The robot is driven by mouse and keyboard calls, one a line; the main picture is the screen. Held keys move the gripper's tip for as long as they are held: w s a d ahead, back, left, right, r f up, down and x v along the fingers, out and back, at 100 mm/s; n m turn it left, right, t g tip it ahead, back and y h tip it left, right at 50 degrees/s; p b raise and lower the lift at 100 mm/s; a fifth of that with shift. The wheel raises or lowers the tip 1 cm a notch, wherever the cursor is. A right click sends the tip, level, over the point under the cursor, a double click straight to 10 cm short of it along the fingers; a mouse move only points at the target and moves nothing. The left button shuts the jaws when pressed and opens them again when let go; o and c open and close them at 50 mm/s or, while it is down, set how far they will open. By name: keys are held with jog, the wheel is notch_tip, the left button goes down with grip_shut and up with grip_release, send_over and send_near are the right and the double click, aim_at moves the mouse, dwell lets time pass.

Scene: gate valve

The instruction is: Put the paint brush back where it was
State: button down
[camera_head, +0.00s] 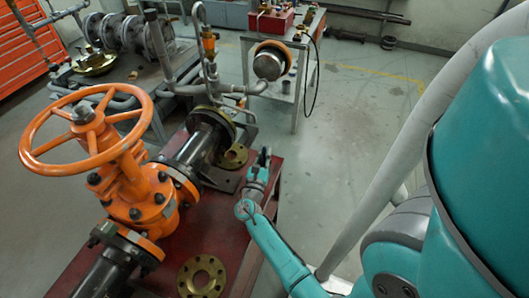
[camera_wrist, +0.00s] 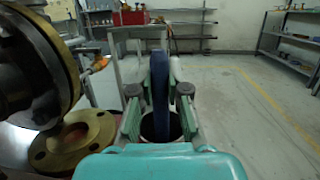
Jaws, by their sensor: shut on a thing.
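My gripper (camera_head: 262,168) is over the right edge of the red table (camera_head: 225,213). In the wrist view my gripper (camera_wrist: 160,105) is shut on a dark blue, long narrow thing (camera_wrist: 160,82), which I take to be the paint brush. It stands upright between the fingers; its lower end is hard to make out. A dark round opening with a reddish rim, like a tin (camera_wrist: 151,128), shows behind and below the fingers. I cannot tell whether the brush is inside it or in front of it. In the head view the brush is small and dark at the gripper's tip.
An orange gate valve (camera_head: 130,195) with a large handwheel and a dark flanged pipe (camera_head: 198,145) stand left of my gripper. Brass flanges (camera_head: 202,278) lie on the table; one (camera_wrist: 72,142) is close left in the wrist view. Open floor (camera_head: 355,130) lies right.

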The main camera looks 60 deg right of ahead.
jog(key=c, duration=1.2)
grip_release()
jog(key=shift+f, duration=0.1)
jog(key=shift+o, duration=0.2)
